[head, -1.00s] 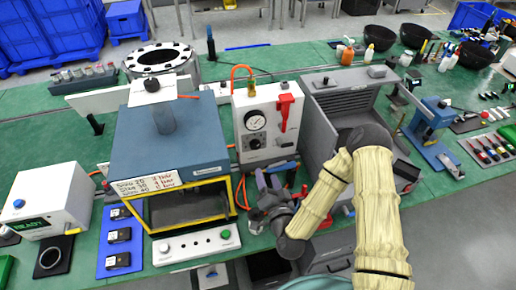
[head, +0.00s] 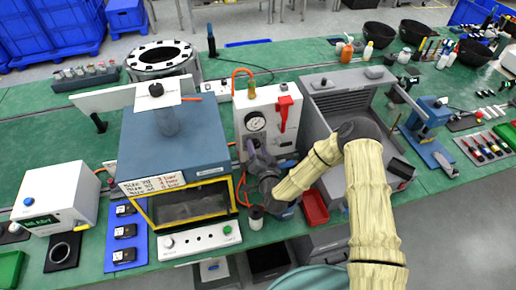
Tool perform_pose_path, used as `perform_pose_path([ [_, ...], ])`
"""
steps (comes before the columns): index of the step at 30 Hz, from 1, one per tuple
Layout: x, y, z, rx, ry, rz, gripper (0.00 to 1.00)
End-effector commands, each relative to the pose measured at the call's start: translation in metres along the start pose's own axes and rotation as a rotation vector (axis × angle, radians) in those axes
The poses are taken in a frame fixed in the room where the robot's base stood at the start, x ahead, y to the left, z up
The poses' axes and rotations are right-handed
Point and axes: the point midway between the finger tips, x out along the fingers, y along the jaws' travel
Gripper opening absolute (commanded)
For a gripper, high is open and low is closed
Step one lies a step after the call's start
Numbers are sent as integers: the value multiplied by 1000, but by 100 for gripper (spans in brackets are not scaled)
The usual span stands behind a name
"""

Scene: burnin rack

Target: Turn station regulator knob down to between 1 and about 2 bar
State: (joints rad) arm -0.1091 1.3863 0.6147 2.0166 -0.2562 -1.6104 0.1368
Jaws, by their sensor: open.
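The station regulator is a white panel box (head: 246,103) at the back middle of the bench in the head view. Its round pressure gauge (head: 256,122) shows on the upper part; the needle is too small to read. A red lever (head: 284,112) is on the panel's right side. My gripper (head: 254,151) is open, right at the panel's front just below the gauge.
A blue-topped press (head: 172,140) with a yellow-framed opening stands close left. A grey open cabinet (head: 337,93) stands close right. A red tray (head: 315,208) lies below my wrist's right side. A small dark-topped jar (head: 256,218) stands at the bench's front edge.

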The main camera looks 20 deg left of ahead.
Motion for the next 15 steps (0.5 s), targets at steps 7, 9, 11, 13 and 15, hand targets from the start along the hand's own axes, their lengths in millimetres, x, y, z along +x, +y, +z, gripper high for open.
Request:
perform_pose_path([
  [7,0,0,0,0,-1,0,42],
  [9,0,0,0,0,-1,0,28],
  [11,0,0,0,0,-1,0,16],
  [13,0,0,0,0,0,0,11],
  [15,0,0,0,-1,0,0,11],
])
